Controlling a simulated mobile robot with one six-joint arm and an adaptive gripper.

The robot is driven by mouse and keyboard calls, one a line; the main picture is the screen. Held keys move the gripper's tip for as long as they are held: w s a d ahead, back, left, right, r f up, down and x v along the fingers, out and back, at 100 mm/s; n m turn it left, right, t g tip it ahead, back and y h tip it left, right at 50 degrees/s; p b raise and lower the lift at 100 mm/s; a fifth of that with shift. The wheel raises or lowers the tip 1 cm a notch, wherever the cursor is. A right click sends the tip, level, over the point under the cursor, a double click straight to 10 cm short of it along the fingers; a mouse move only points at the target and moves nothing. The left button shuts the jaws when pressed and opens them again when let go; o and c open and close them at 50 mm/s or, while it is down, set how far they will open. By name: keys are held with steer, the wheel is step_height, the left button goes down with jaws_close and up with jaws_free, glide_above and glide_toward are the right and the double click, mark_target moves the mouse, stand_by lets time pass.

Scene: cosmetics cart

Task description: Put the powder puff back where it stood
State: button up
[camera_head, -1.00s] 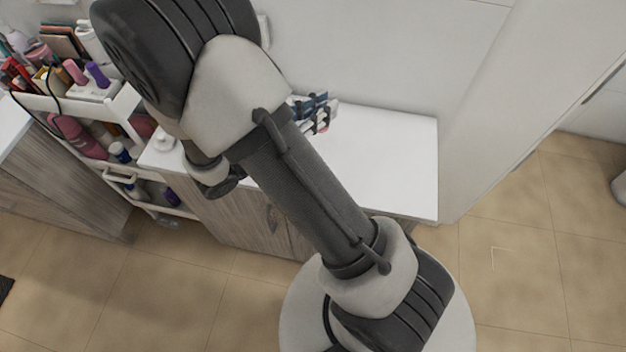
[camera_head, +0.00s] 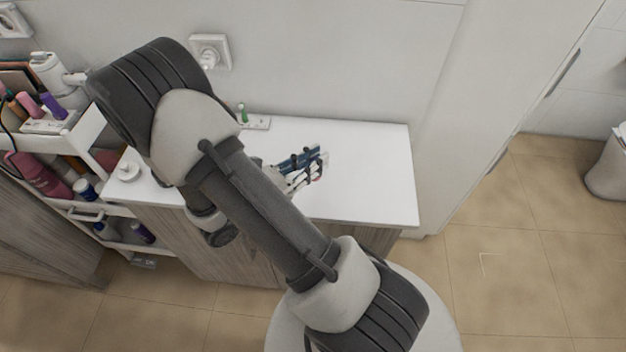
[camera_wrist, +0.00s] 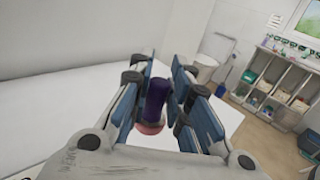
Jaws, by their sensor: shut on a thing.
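The powder puff (camera_wrist: 156,98) has a dark purple handle and a pink bottom in the wrist view. My gripper (camera_wrist: 157,86) is shut on its handle, with a blue-padded finger on either side. The pink bottom shows below the fingers. In the head view my gripper (camera_head: 308,162) is over the white countertop (camera_head: 365,175), beyond my arm, and the puff is mostly hidden there. Whether the puff touches the countertop cannot be told.
A white cart (camera_head: 90,128) with bottles and cosmetics stands at the left. A small white round item (camera_head: 129,172) is on the counter's left end. A white strip with a green item (camera_head: 243,113) lies at the back. The right part of the countertop is clear.

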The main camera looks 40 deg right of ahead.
steer(key=shift+f+b, duration=0.85)
steer(key=shift+f, duration=1.9)
steer(key=shift+f, duration=0.15)
steer(key=o, duration=0.9)
